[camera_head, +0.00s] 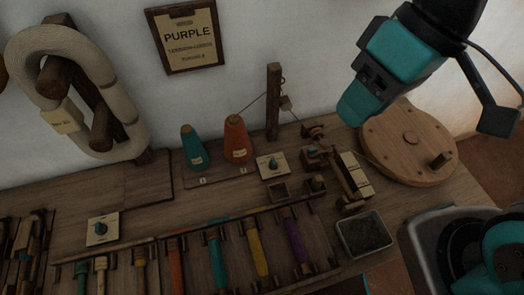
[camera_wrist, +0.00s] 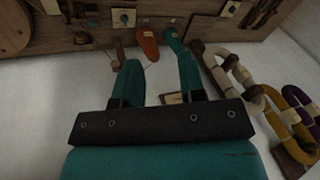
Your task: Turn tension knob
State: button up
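A small dark teal knob (camera_head: 273,164) sits on a cream plate on the bench, right of the orange cone and left of the wooden winder. It also shows small near the top of the wrist view (camera_wrist: 123,18). A similar knob (camera_head: 101,227) sits on another cream plate at the bench's left. I cannot tell from the labels which one is the tension knob. My gripper (camera_head: 357,104) is in the air above and right of both knobs, touching neither. In the wrist view its two teal fingers (camera_wrist: 158,84) are apart with nothing between them.
Teal (camera_head: 193,147) and orange (camera_head: 238,140) thread cones and a post (camera_head: 273,100) stand behind the near knob. The winder (camera_head: 345,178), a round wooden disc (camera_head: 410,140) and a grey tray (camera_head: 365,234) lie right. A "PURPLE" sign (camera_head: 187,38) hangs on the wall.

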jog(key=w+a+f+m+h+b, duration=0.2)
jog(key=w+a+f+b, duration=0.15)
jog(key=w+f, duration=0.65)
jog(key=m+h+b, duration=0.2)
send_over(275, 162)
notch_tip(275, 162, down, 11)
notch_tip(275, 162, down, 19)
jog(key=shift+a+r+b, duration=0.1)
jog(key=shift+b, duration=0.3)
grip_shut()
